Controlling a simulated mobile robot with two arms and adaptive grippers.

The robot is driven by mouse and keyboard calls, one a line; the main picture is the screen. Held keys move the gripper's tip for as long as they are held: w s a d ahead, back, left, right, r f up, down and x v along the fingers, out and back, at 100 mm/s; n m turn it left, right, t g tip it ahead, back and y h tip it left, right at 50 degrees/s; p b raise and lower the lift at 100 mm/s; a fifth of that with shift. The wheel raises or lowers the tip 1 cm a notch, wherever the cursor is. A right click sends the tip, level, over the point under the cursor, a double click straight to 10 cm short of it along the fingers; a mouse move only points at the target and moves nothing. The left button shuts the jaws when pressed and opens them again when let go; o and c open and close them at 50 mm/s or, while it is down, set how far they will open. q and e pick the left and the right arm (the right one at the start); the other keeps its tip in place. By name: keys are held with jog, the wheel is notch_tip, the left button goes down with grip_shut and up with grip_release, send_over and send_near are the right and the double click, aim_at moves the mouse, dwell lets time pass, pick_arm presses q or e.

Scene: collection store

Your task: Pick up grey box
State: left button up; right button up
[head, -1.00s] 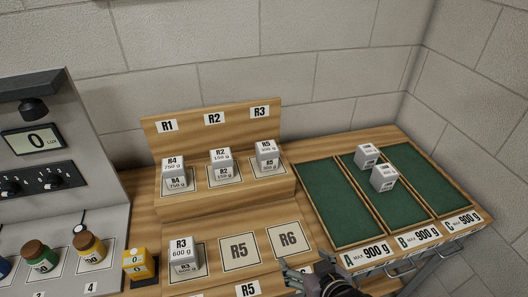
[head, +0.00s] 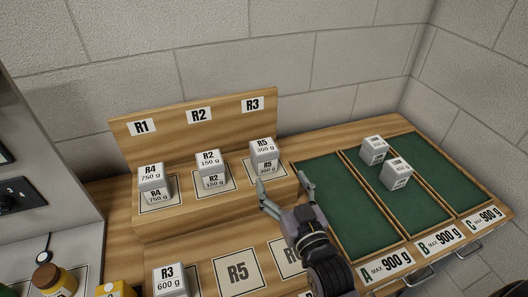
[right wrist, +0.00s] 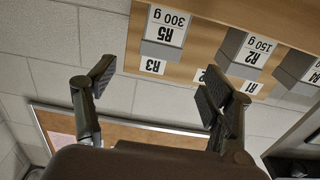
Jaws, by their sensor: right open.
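Several grey boxes are in view. On the upper step stand the R4 750 g box (head: 151,178), the R2 150 g box (head: 208,162) and the R5 300 g box (head: 263,150). The R3 600 g box (head: 169,279) stands on the lower step. Two more boxes (head: 373,150) (head: 396,173) lie around the green tray's middle section. My right gripper (head: 282,182) is open and empty, just in front of and below the R5 box, apart from it. The right wrist view shows the R5 box (right wrist: 165,30) upside down beyond the spread fingers (right wrist: 160,84). My left gripper is not in view.
The wooden stepped rack (head: 195,110) has a back board with labels R1, R2, R3. Lower spot R5 (head: 237,269) is empty. Green tray section A (head: 340,205) is empty. Bottles (head: 52,279) and a yellow block (head: 115,290) sit at lower left. Walls close the back.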

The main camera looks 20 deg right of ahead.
aim_at(268, 159)
jog(key=w, duration=0.4)
jog(key=shift+w+a+p, duration=0.1)
jog(key=shift+w+p, duration=0.05)
jog(key=shift+p, duration=0.2)
jog(key=shift+w, duration=1.1)
jog(key=shift+w+f+p, duration=0.1)
jog(key=shift+w+p, duration=0.2)
jog(key=shift+w, duration=0.15)
jog(key=w+p, duration=0.1)
jog(key=w, duration=0.3)
jog(key=shift+w+a, duration=0.1)
jog(key=shift+a, duration=0.1)
jog(key=shift+w+f, duration=0.15)
jog(key=shift+w, duration=0.2)
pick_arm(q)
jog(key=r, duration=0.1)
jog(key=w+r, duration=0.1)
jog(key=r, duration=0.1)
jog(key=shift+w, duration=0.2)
pick_arm(e)
jog(key=c, duration=1.5)
